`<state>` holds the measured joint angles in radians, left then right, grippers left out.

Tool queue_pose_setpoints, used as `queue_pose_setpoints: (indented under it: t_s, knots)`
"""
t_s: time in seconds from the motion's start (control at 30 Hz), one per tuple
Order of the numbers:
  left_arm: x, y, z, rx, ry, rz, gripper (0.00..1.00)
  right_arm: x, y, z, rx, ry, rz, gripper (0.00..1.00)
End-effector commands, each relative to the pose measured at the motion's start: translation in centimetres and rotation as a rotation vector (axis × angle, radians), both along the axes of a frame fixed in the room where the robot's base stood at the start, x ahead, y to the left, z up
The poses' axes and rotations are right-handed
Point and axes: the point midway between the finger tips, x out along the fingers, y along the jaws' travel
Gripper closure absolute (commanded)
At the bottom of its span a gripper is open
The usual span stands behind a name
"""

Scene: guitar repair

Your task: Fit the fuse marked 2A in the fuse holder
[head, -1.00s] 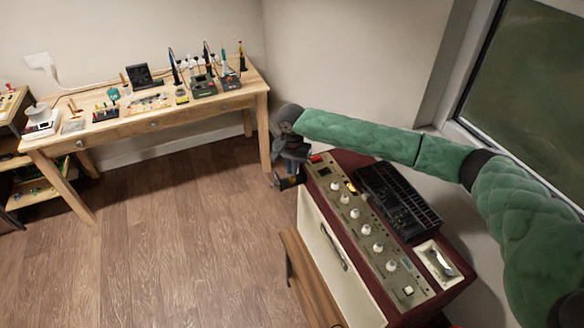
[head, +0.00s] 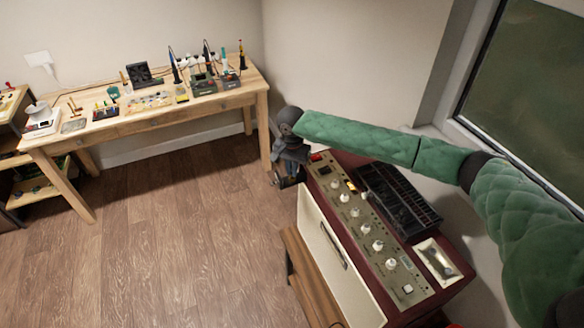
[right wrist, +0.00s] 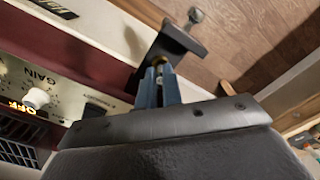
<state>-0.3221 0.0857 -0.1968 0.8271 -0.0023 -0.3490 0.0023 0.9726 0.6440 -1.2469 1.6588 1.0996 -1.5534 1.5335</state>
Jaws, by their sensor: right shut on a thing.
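My right gripper (head: 286,180) is at the left rear corner of the maroon amplifier (head: 448,288), beside its control panel. In the right wrist view the two blue fingers (right wrist: 158,86) are shut on a small fuse-like piece (right wrist: 159,69) with a brass-coloured end. Its marking cannot be read. A dark bracket-like part (right wrist: 178,39) with a silver knob lies just beyond the fingertips; I cannot tell whether they touch. No fuse holder can be made out for certain. My left gripper is out of view.
The control panel (head: 380,244) carries several white knobs and a lit red switch. A black slotted unit (head: 398,202) sits on the amplifier top. A wooden workbench (head: 130,130) with tools stands at the back left. The wooden floor between is clear.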

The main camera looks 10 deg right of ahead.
Motion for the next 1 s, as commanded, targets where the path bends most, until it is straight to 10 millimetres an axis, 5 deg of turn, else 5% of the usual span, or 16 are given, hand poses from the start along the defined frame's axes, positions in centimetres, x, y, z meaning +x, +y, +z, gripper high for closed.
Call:
queue_pose_setpoints:
  t_s: [0.4,0.57,0.77,0.87,1.0]
  knots:
    - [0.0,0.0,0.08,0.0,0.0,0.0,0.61,-0.01,-0.01,-0.33,0.0,0.0,0.0,1.0]
    - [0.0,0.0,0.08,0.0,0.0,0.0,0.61,-0.01,-0.01,-0.33,0.0,0.0,-0.001,0.67]
    - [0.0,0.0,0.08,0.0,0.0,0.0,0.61,0.0,-0.01,-0.33,0.0,0.0,-0.001,0.67]
    - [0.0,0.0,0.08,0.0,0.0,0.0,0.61,0.0,-0.01,-0.32,0.0,0.0,-0.001,0.49]
    - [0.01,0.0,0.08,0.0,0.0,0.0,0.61,0.0,-0.01,-0.32,0.0,0.0,-0.001,0.49]
